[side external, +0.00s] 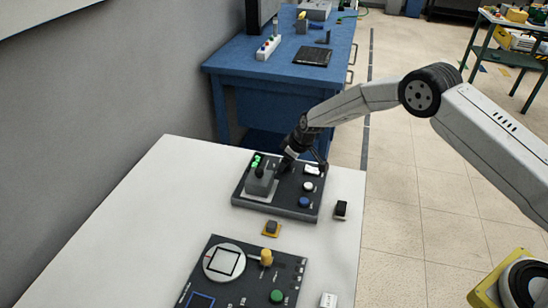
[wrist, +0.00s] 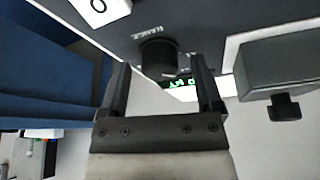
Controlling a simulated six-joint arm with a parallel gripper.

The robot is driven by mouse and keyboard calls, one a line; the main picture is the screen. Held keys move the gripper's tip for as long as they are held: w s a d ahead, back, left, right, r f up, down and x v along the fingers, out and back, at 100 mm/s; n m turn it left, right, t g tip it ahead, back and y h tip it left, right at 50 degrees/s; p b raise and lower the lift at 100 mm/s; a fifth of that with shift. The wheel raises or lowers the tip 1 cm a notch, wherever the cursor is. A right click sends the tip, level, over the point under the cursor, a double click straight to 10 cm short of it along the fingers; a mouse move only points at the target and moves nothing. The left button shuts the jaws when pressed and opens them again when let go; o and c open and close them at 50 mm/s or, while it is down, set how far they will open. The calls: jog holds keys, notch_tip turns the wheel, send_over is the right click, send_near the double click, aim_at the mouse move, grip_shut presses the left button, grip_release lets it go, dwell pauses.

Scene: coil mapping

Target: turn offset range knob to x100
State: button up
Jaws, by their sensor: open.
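A dark control panel (side external: 245,205) lies on the white table. My gripper (wrist: 162,68) is open, with one finger on each side of the knob in the picture. I see no contact, and I cannot tell whether the fingertips reach down around it. In the side view my gripper (side external: 287,163) is over the panel's far edge and hides the knob there. The knob's pointer setting is not readable.
A grey block (side external: 260,186) with a black lever stands close to my gripper. Green lit digits (wrist: 180,82) are beside the knob. A white rocker switch (side external: 312,170) and a blue button (side external: 305,202) are on the panel. A second panel (side external: 230,292) lies nearer the camera.

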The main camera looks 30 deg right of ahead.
jog(key=shift+f, duration=0.15)
grip_shut()
